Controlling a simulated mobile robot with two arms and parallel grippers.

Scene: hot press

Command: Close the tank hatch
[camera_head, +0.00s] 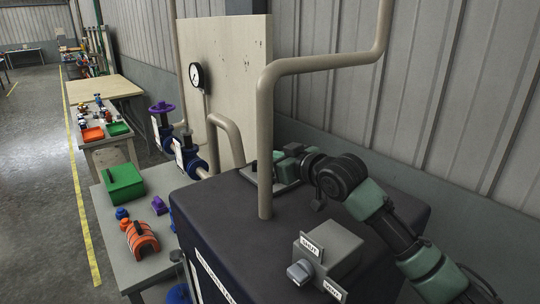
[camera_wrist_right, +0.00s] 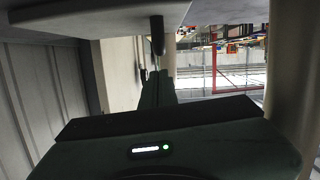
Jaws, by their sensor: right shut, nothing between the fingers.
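The dark tank-like box (camera_head: 235,195) fills the middle of the head view. A light grey flat plate, seemingly the hatch (camera_head: 287,185), shows at its far side, partly hidden by the vertical pipe and my arm. I cannot tell how far it is open. A pale plate, likely the same hatch (camera_wrist_right: 85,14), crosses the top left of the wrist view, close to my fingers. My right gripper (camera_head: 279,156) is at the plate, partly behind the pipe. It is shut and empty; its fingers show in the wrist view (camera_wrist_right: 156,62). My left gripper is out of view.
A beige pipe (camera_head: 265,135) rises from the box beside my right gripper. A grey control box (camera_head: 330,250) with labels stands on the near top. A panel with a gauge (camera_head: 197,76) stands behind. A side table (camera_head: 140,268) at left holds a green box (camera_head: 124,184) and tools.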

